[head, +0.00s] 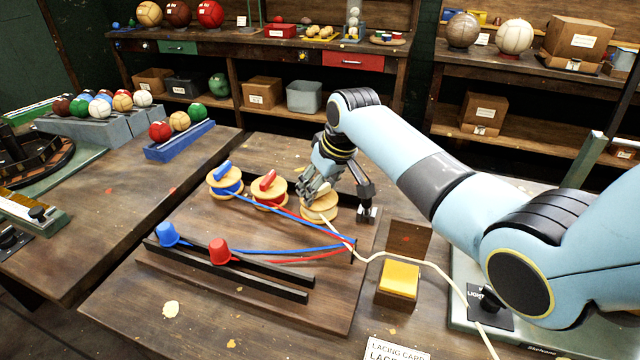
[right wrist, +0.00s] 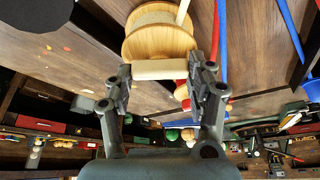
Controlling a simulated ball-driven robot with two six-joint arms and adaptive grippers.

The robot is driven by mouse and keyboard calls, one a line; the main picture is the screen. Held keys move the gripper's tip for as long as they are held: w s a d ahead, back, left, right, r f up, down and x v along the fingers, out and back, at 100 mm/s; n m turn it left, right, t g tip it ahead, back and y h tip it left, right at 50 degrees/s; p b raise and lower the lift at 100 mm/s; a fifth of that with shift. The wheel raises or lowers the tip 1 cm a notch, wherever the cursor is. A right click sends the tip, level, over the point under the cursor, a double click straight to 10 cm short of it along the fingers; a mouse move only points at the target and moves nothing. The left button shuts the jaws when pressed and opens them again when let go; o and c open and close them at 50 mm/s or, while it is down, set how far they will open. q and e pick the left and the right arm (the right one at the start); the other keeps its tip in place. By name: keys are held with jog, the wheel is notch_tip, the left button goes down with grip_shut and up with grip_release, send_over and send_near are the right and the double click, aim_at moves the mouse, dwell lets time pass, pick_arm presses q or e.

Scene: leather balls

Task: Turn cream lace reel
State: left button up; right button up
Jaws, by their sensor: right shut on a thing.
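The cream lace reel (head: 322,214) is a wooden spool at the right end of a row of three on the lacing board. It also shows in the right wrist view (right wrist: 158,42). My right gripper (head: 318,190) reaches down onto it from above and is shut on its pale handle (right wrist: 162,69), which sits between the fingers. The fingers partly hide the reel in the head view. The cream lace (head: 400,256) runs from the reel past the board's right edge and down to the front right. My left gripper is not in view.
The blue reel (head: 225,181) and red reel (head: 269,190) stand left of the cream one. A yellow-topped block (head: 399,279) stands right of the board.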

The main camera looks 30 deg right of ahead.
jog(key=m+p, duration=0.1)
jog(key=m+h+p, duration=0.1)
jog(key=shift+a+r+m+p, duration=0.1)
jog(key=shift+r+m+p, duration=0.1)
jog(key=shift+m+p, duration=0.1)
jog(key=shift+m+h+p, duration=0.4)
jog(key=shift+m+p, duration=0.2)
jog(key=shift+m, duration=0.3)
jog(key=shift+m+h+p, duration=0.3)
jog(key=shift+m, duration=0.5)
jog(key=m, duration=0.1)
jog(key=m+h, duration=0.1)
jog(key=shift+w+a+f+m+g, duration=0.1)
jog(key=shift+f+m+g, duration=0.05)
jog(key=shift+m+g, duration=0.15)
jog(key=shift+m+g+h+b, duration=0.35)
jog(key=shift+m+g+h, duration=0.05)
jog(key=shift+m, duration=1.1)
jog(key=o, duration=1.2)
